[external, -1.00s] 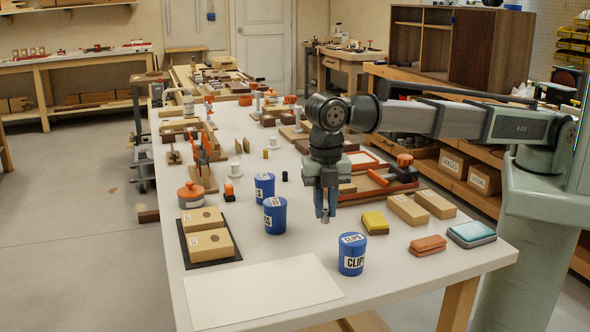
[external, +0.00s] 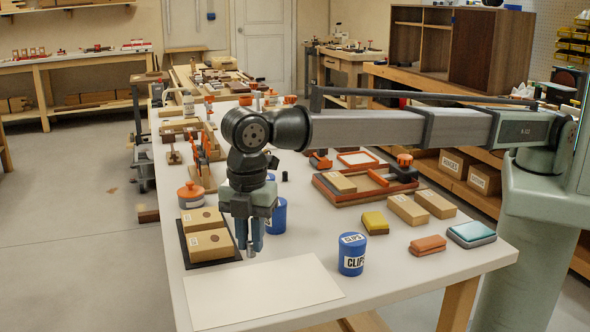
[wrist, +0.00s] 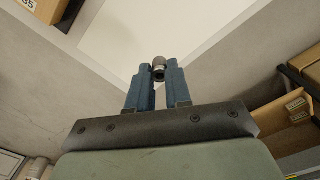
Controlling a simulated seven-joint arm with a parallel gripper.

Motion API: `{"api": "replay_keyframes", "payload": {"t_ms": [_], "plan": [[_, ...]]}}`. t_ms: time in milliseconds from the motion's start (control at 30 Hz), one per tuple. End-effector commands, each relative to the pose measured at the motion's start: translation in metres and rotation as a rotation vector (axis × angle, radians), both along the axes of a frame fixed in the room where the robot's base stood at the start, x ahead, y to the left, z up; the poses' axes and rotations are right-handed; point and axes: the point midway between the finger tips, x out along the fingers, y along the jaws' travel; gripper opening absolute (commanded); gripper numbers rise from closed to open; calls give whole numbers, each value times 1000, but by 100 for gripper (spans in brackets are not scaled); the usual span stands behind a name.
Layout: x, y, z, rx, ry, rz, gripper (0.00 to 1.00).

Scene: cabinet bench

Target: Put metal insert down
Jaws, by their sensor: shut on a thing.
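The metal insert (external: 251,252) is a small grey cylinder held at the fingertips of my gripper (external: 249,244). In the wrist view the metal insert (wrist: 159,68) shows as a round piece with a dark hole, between the blue fingers of my gripper (wrist: 158,76). My gripper is shut on it and points down. The sheet also shows in the wrist view (wrist: 150,30). The exact height above the table is hard to tell.
Cardboard boxes (external: 209,242) sit on a dark mat just left of my gripper. A blue canister (external: 275,217) stands close behind it, partly hidden. Another blue clips canister (external: 352,254) stands to the right of the sheet. The white sheet is bare.

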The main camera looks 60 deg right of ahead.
Motion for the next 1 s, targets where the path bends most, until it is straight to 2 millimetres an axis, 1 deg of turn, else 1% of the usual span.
{"api": "replay_keyframes", "payload": {"t_ms": [300,533,700,800,1000], "plan": [[0,-1,-48,-1,1,0,0],[0,0,-65,0,0,0,0],[0,-1,-86,-1,1,0,0],[0,0,-94,0,0,0,0],[0,0,-94,0,0,0,0]]}}
